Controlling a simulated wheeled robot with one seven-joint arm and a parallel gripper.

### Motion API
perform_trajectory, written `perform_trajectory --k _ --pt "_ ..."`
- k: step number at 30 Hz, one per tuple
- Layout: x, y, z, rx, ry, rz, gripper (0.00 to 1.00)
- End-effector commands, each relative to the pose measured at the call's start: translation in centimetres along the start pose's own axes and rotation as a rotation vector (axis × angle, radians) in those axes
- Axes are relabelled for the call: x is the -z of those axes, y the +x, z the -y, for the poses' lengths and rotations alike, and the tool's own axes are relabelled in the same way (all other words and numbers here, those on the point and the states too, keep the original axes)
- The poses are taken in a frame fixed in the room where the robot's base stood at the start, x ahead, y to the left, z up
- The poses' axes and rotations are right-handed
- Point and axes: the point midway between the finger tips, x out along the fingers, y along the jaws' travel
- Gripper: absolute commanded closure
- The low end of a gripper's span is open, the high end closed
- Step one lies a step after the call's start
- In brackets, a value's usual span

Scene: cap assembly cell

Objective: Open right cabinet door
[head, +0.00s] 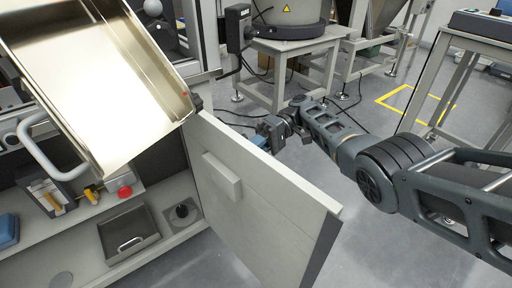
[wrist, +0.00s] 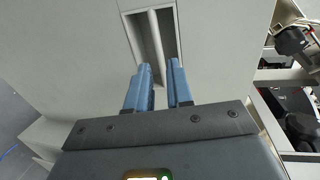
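The right cabinet door (head: 262,185) is a light grey panel swung well out from the cabinet, so its inner face shows in the head view. My gripper (head: 270,130) is at the far, outer face of the door, partly hidden behind the door's top edge. In the wrist view, the outer face of the door (wrist: 85,50) fills most of the picture. It has a recessed handle (wrist: 153,35) with a bar down its middle.
A shiny open metal tray (head: 105,75) overhangs the cabinet at upper left. Inside the cabinet are a grey bin (head: 128,238), a red button (head: 124,191) and a black knob (head: 182,211). A metal-framed stand (head: 300,45) is behind.

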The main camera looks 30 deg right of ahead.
Motion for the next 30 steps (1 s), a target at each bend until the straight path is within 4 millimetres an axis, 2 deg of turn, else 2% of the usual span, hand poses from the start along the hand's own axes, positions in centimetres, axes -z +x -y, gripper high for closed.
perform_trajectory --k 3,9,30 --pt "0.1 -1.3 -0.1 -0.001 0.001 0.002 0.79" --pt "0.0 -2.5 -0.1 -0.001 0.001 -0.001 0.79" --pt "0.0 -2.7 0.0 -0.001 0.001 -0.001 0.79"
